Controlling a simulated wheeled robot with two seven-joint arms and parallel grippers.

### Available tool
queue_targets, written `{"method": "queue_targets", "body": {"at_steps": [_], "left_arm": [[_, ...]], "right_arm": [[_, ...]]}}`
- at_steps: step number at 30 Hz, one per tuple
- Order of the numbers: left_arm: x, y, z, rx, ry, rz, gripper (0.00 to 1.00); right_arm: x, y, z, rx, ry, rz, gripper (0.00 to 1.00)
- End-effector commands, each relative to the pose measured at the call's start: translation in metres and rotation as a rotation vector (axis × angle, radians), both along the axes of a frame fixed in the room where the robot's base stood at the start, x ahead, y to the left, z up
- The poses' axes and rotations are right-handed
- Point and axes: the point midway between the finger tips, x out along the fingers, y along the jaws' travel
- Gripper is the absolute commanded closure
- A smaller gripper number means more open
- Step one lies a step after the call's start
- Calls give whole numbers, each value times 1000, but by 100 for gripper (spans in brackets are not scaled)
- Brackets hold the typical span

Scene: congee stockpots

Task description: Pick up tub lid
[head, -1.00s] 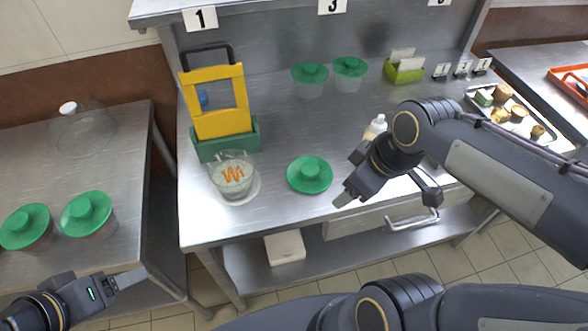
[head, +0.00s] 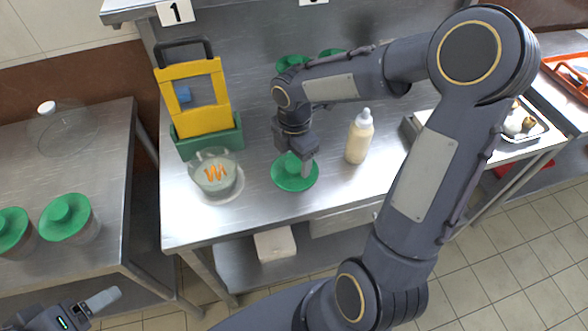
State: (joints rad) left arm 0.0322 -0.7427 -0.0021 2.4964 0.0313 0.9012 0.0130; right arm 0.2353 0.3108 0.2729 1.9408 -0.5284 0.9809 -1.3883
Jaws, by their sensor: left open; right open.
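A green tub lid (head: 288,184) with a raised round knob lies flat on the steel table in the head view. My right gripper (head: 298,163) points down at the lid's knob, with a finger in front of it. It is open, and the knob is partly hidden; I cannot tell whether they touch. An open tub of pale congee (head: 214,178) with orange strips on top stands to the left of the lid on a pale saucer. My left gripper (head: 95,304) is open and empty at the bottom left, away from the lid.
A squeeze bottle (head: 359,138) stands close to the right of my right gripper. A yellow holder with a green base (head: 215,138) is behind the congee tub. Green-lidded tubs (head: 66,216) stand on the left table. More lidded tubs at the back are partly hidden by my arm.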

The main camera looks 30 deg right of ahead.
Motion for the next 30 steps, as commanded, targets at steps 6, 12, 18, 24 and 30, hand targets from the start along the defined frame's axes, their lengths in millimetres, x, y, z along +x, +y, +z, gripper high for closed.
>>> {"method": "queue_targets", "body": {"at_steps": [6, 12, 18, 24, 30], "left_arm": [[0, 0, -2, 0, 0, 0, 27], [0, 0, -2, 0, 0, 0, 27], [0, 0, -2, 0, 0, 0, 27], [0, 0, -2, 0, 0, 0, 27], [0, 0, -2, 0, 0, 0, 27]], "right_arm": [[-1, 0, -19, 1, 0, -2, 33], [0, 0, -18, 1, -1, -2, 34], [0, 0, -18, 1, -1, -2, 60], [0, 0, -18, 1, -1, -2, 79], [0, 0, -18, 1, -1, -2, 79]]}}
